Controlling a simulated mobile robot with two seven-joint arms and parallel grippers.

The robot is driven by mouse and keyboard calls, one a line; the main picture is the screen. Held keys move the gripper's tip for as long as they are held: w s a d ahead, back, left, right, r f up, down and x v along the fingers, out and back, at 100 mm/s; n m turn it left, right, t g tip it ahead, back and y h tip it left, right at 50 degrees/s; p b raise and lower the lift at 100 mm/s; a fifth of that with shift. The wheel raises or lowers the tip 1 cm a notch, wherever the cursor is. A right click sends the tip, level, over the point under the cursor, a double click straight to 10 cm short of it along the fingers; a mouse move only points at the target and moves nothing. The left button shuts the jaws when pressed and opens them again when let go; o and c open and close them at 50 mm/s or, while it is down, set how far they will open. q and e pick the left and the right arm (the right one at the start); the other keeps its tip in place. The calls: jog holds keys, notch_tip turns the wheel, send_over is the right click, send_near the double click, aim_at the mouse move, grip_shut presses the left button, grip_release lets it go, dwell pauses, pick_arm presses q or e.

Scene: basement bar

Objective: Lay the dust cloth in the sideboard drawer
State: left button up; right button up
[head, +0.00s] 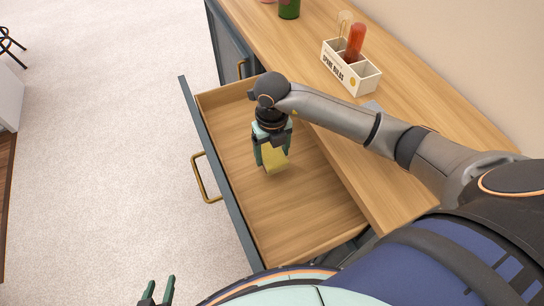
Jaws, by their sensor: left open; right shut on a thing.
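The yellow dust cloth (275,161) is between the fingers of my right gripper (272,152), which is shut on it. My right arm reaches in from the right over the sideboard (272,42), and the gripper points down inside the open drawer (300,218). The cloth is over the drawer's wooden floor; I cannot tell whether it touches it. The drawer is pulled well out and otherwise looks empty. My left gripper (158,293) is open and empty at the bottom edge, over the carpet, away from the drawer; only its fingertips show.
A white divided caddy (346,76) with a red bottle (354,43) stands on the sideboard top, behind my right arm. A green bottle (289,8) stands at the far end. The drawer's brass handle (205,180) sticks out over clear carpet (100,150).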

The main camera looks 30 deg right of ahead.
aim_at(272, 158)
jog(key=shift+w+d+f, duration=0.2)
jog(key=shift+w+f, duration=0.2)
jog(key=shift+f, duration=0.1)
jog(key=shift+w+d+f, duration=0.15)
jog(key=shift+w+f, duration=0.2)
jog(key=shift+f, duration=0.15)
jog(key=shift+w+d+f, duration=0.1)
jog(key=shift+w+f, duration=0.05)
jog(key=shift+f, duration=1.5)
jog(key=shift+f+b, duration=0.2)
jog(key=shift+b, duration=0.2)
jog(key=o, duration=1.2)
jog(key=shift+o, duration=0.2)
jog(key=shift+r, duration=0.15)
notch_tip(272, 158, up, 12)
jog(key=shift+r+p, duration=0.1)
jog(key=shift+p, duration=0.4)
